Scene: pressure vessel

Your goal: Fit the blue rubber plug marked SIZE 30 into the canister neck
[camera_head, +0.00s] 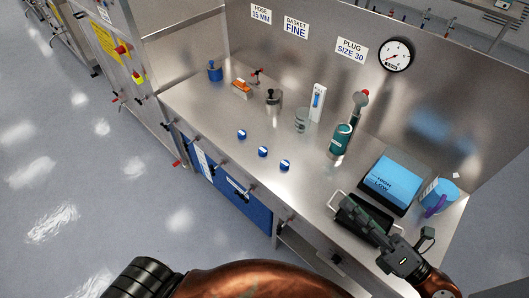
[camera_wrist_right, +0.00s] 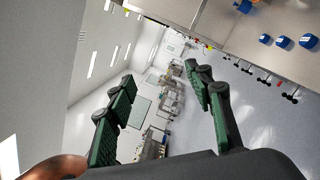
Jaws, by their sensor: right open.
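Three small blue plugs with white-marked tops stand in a row near the bench's front edge: the far-left plug (camera_head: 242,134), the middle plug (camera_head: 263,151) and the near-right plug (camera_head: 285,165). Their markings are too small to read. A teal canister (camera_head: 340,140) stands behind them to the right; its neck cannot be made out clearly. My right gripper (camera_head: 388,217) is open and empty at the bench's right end, well right of the plugs. In the right wrist view, the jaws (camera_wrist_right: 158,75) are spread with nothing between them. My left gripper is not in view.
A dark tray (camera_head: 350,232) lies near the right gripper, with a blue-topped box (camera_head: 397,172) and a blue-purple container (camera_head: 440,194) behind. A glass jar (camera_head: 301,121), steel pot (camera_head: 273,100) and blue pot (camera_head: 214,71) stand farther left. A sign (camera_head: 351,49) reads PLUG SIZE 30.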

